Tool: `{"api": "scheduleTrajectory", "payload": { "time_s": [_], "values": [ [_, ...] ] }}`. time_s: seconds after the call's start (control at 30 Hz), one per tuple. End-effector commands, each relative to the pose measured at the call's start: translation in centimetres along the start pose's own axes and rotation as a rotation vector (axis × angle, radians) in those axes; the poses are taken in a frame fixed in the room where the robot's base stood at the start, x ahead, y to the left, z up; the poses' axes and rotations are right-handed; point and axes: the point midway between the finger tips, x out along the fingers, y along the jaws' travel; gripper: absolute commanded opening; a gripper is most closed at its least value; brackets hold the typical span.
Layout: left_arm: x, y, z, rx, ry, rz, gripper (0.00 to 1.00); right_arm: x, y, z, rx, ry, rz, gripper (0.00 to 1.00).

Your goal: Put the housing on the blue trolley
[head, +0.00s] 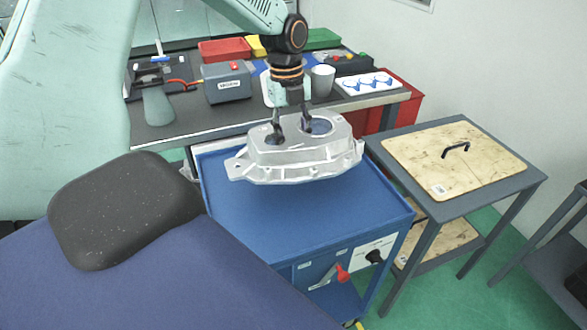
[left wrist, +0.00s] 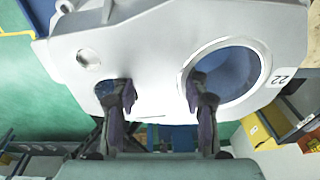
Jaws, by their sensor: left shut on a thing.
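The housing (head: 300,158) is a silver-grey aluminium casting with a wide flange and two round openings in its top. It is over the far part of the blue trolley (head: 255,222), roughly level; I cannot tell whether its underside touches the trolley top. My left gripper (head: 290,125) comes down from above and is shut on the housing. In the left wrist view its fingers (left wrist: 160,92) reach into the two openings, gripping the wall between them. The housing (left wrist: 150,60) fills much of that view, with a "22" label beside the large opening. My right gripper is not in view.
The near part of the trolley top is bare. To the right is a grey table with a wooden lid (head: 450,160). Red-handled gear (head: 342,272) is on the trolley's front.

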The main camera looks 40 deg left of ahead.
Motion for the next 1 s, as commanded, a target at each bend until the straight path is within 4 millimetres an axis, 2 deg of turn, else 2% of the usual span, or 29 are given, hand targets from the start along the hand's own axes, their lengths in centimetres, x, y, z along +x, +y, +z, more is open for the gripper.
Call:
{"api": "scheduleTrajectory", "payload": {
  "time_s": [0.17, 0.5, 0.8, 1.0],
  "values": [
    [0.1, -0.1, -0.1, 0.001, -0.003, -0.003, 0.0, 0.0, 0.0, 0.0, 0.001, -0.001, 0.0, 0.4],
    [5.0, 0.2, 0.2, 0.0, -0.002, -0.002, 0.0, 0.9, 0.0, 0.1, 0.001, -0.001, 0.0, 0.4],
    [6.5, 0.2, 0.5, 0.001, -0.004, -0.003, 0.0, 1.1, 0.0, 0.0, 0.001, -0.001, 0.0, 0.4],
    [8.9, 0.3, 0.9, 0.001, -0.003, -0.002, 0.0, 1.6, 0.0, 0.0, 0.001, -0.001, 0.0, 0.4]
  ]
}}
